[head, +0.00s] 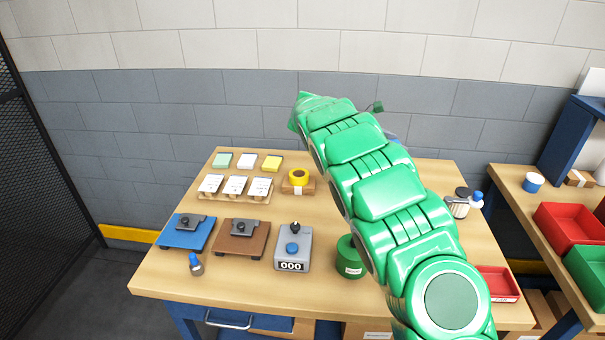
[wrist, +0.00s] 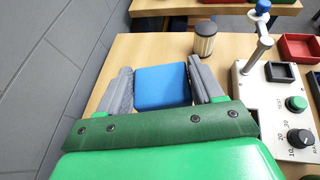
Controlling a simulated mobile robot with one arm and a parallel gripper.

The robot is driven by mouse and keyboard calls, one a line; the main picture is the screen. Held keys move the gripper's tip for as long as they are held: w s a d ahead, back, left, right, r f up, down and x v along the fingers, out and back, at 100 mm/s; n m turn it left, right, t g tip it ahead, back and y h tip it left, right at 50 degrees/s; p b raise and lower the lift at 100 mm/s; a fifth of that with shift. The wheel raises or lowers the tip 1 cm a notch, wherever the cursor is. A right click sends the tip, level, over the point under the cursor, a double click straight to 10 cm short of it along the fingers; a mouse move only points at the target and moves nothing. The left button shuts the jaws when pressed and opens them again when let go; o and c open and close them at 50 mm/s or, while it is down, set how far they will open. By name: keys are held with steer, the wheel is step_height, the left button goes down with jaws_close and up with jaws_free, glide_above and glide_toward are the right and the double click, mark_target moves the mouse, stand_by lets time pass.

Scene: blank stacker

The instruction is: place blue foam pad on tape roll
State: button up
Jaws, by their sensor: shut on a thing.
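The blue foam pad (wrist: 162,87) is a flat blue square in the wrist view. My gripper (wrist: 160,70) has its two grey fingers on the left and right sides of the pad and is shut on it. In the head view my green arm hides most of the gripper and the pad. The yellow tape roll (head: 299,176) lies on a small brown block with a white label, at the back middle of the table, left of my arm. The tape roll does not show in the wrist view.
Left of the tape roll are coloured pads (head: 247,161) and a rack of white cards (head: 235,186). In front are blue and brown fixtures (head: 241,238), a grey counter box (head: 293,249) and a green tub (head: 350,257). A jar (wrist: 205,39) and control panel (wrist: 285,100) show in the wrist view.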

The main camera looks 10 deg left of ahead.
steer(key=s+a+n+t+y, duration=0.25)
steer(key=s+a, duration=0.35)
steer(key=a, duration=0.6)
steer(key=s+a+n+t+y, duration=0.1)
steer(key=s+a+n+t, duration=0.35)
steer(key=a, duration=0.85)
glide_above(298, 174)
steer(key=shift+m+g, duration=0.4)
steer(key=shift+s+f, duration=0.15)
steer(key=shift+f, duration=1.95)
steer(key=shift+s+f, duration=0.15)
steer(key=shift+f, duration=1.95)
steer(key=shift+w+f, duration=0.3)
steer(key=shift+f, duration=1.55)
steer(key=shift+f, duration=0.15)
